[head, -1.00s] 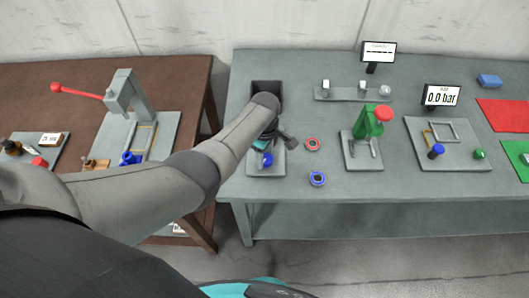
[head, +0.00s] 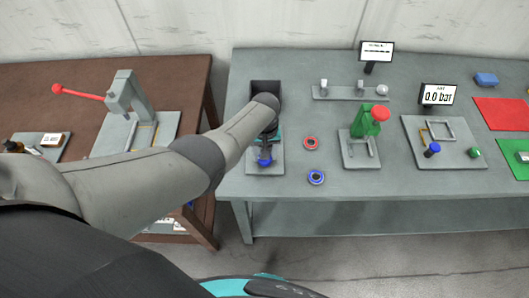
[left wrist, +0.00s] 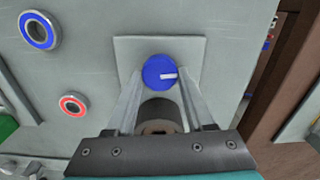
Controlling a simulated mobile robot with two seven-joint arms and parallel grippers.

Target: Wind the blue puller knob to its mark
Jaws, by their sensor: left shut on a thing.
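The blue puller knob (left wrist: 158,70) is a round cap with a white pointer line, which points to the right in the left wrist view. It stands on a grey base plate (left wrist: 190,47) and also shows in the head view (head: 265,162). My left gripper (left wrist: 161,78) is shut on the knob, one finger on each side. In the head view my left gripper (head: 266,145) comes down over the plate and hides much of the puller. A dark cylindrical part (left wrist: 158,116) lies between the fingers' bases. I cannot make out the target mark. My right gripper is not in view.
A red ring (head: 311,143) and a blue ring (head: 316,177) lie right of the puller. A green jack with a red knob (head: 380,113) stands further right. A dark open box (head: 266,87) is behind. The bench's front edge is close.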

